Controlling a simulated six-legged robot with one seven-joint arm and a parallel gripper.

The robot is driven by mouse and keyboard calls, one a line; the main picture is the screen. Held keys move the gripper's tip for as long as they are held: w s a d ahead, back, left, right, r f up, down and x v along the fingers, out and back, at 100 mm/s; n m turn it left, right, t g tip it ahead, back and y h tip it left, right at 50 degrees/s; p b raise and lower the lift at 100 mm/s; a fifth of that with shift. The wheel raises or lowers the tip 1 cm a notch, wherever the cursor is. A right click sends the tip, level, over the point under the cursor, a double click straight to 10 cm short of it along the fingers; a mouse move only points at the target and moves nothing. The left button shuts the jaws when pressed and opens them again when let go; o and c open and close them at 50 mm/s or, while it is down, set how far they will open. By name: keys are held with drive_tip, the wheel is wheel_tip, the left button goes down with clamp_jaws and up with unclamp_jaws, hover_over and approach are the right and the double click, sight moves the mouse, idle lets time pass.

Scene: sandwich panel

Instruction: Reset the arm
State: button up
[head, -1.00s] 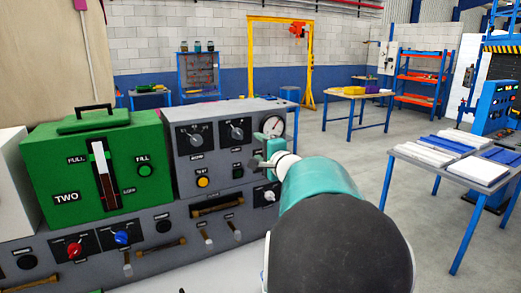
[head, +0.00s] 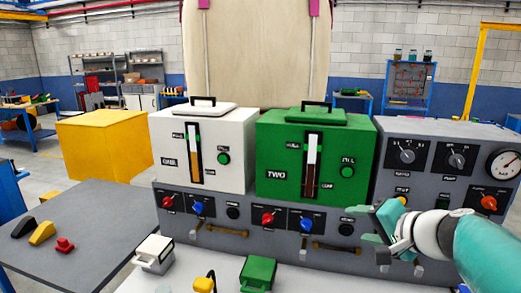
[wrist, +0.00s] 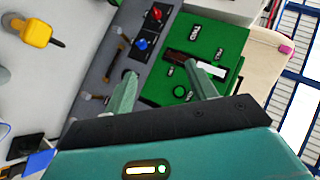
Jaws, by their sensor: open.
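My gripper (head: 379,222) is at the right of the head view, in front of the grey panel (head: 345,190), with its teal fingers apart and nothing between them. In the wrist view my gripper (wrist: 165,88) shows two separated fingers, with the panel and the green box beyond them. My teal and white arm reaches in from the right edge of the head view. The panel carries a white box (head: 236,180) and a green box (head: 265,185) marked TWO. Red and blue knobs and several handles line its lower front.
A white surface with a small white container (head: 154,254), a small green container (head: 258,273) and a yellow item (head: 203,284) lies before the panel. A grey table (head: 90,225) with small blocks stands left. A yellow box (head: 104,145) is behind it.

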drive_tip(key=s+a+f+n+g+h, duration=0.2)
drive_tip(key=s+a+f+n+g, duration=0.1)
drive_tip(key=s, duration=0.5)
drive_tip(key=s+a+f+n+g+h, duration=0.2)
drive_tip(key=s+a+f+n, duration=0.3)
drive_tip(key=s, duration=0.4)
drive_tip(key=shift+s+f+n+g+h, duration=0.15)
drive_tip(key=shift+f+n+g+h, duration=0.3)
drive_tip(key=shift+f, duration=0.45)
drive_tip(key=shift+d, duration=0.15)
